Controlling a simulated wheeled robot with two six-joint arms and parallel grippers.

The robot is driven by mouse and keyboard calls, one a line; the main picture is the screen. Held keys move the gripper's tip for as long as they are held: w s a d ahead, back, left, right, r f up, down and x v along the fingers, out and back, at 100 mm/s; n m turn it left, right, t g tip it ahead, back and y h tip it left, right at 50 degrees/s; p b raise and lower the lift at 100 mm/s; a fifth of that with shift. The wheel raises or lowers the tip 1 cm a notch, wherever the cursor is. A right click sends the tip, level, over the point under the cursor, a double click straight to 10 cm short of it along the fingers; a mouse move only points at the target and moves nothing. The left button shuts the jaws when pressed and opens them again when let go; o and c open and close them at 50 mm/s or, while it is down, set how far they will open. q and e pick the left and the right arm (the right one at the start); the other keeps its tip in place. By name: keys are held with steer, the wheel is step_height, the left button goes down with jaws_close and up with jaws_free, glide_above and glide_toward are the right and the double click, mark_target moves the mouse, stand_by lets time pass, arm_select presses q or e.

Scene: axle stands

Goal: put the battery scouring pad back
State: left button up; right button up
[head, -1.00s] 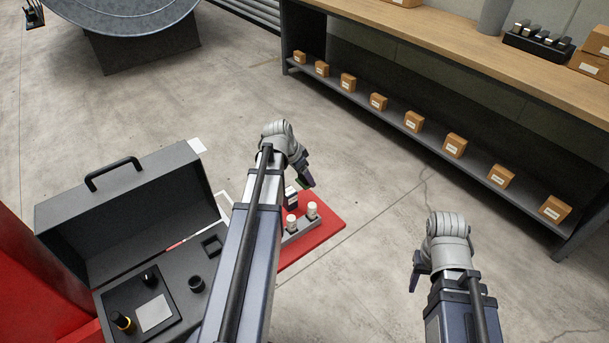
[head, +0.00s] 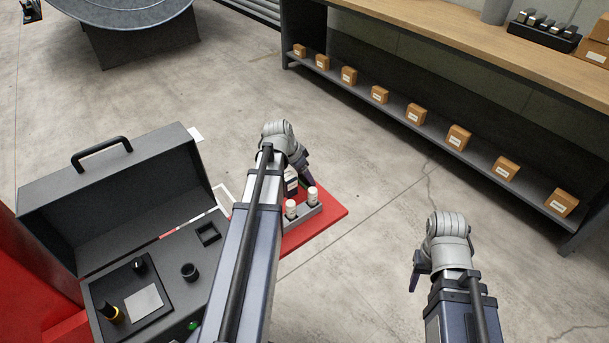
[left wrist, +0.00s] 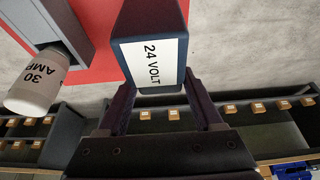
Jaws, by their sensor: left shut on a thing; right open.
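My left gripper (head: 304,176) is over the red board (head: 325,215) and shut on a dark blue block (head: 291,185). In the left wrist view this block (left wrist: 150,60) has a white label reading "24 VOLT", with a finger of the gripper (left wrist: 165,112) on each side. I cannot tell whether the block stands on the board. I see nothing that is clearly a scouring pad. A flat grey square (head: 144,302) lies in the open dark case (head: 182,262). My right gripper (head: 414,277) is open and empty over bare floor.
White-capped vials (head: 312,194) stand in a grey holder (head: 300,214) beside the block; one vial (left wrist: 42,80) reads "30 AMP". A workbench (head: 460,50) with small boxes stands behind. Floor between is clear.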

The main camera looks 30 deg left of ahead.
arm_select(q)
steer(key=shift+f+b, duration=0.3)
steer(key=o, duration=1.4)
steer(key=shift+o, duration=0.2)
steer(key=shift+r, duration=0.15)
step_height(320, 180, up, 10)
steer(key=p, duration=1)
steer(key=p+v, duration=0.7)
steer(key=shift+s+r, duration=0.2)
steer(key=shift+r, duration=0.05)
